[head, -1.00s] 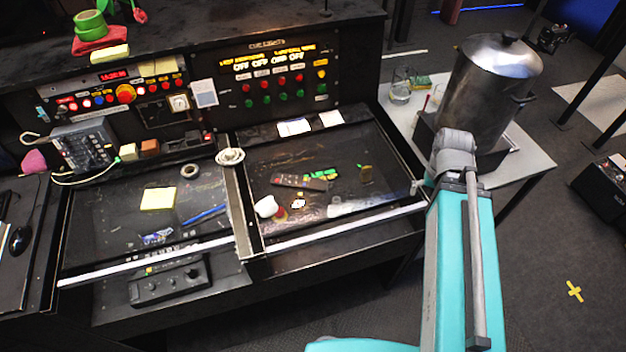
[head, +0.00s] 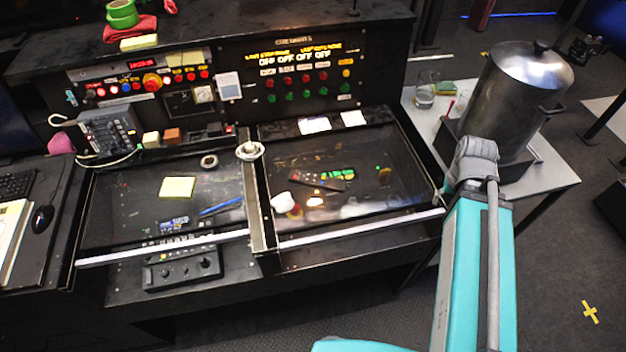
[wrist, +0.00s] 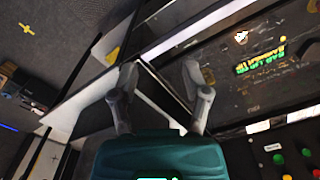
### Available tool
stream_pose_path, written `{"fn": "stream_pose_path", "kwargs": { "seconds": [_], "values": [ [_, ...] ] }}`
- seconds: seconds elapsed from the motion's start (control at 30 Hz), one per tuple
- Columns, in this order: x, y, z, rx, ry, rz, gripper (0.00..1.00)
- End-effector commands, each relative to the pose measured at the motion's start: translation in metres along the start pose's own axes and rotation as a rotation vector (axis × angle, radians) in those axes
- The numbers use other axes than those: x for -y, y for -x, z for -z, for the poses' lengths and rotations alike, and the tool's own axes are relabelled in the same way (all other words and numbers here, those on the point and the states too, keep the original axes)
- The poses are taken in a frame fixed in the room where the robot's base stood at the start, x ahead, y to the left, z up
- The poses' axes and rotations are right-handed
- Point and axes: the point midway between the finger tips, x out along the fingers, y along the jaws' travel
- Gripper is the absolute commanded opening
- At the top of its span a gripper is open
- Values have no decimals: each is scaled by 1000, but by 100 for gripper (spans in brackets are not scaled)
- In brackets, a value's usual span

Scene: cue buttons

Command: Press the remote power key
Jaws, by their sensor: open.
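The dark remote (head: 318,183) lies on the right recessed panel of the black console in the head view, beside a row of green pieces (head: 338,173). A small red spot shows at its left end; its keys are too small to tell apart. In the wrist view the green pieces (wrist: 262,56) show at the upper right, but I cannot make out the remote clearly. My gripper (wrist: 159,68) is open and empty in the wrist view, over the console's front corner, apart from the remote. In the head view my arm hides it.
A white-and-red item (head: 284,202) lies left of the remote. A pale front rail (head: 360,229) edges the console. A large metal pot (head: 515,95) stands on a side table at the right.

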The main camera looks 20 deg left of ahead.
Motion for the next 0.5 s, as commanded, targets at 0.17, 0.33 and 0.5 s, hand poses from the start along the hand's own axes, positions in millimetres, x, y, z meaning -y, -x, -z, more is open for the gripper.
{"fn": "stream_pose_path", "kwargs": {
  "seconds": [0.17, 0.33, 0.5],
  "values": [
    [0, 0, 0, 0, 0, 0, 16],
    [0, 0, 0, 0, 0, 0, 0],
    [0, 0, 0, 0, 0, 0, 0]
  ]
}}
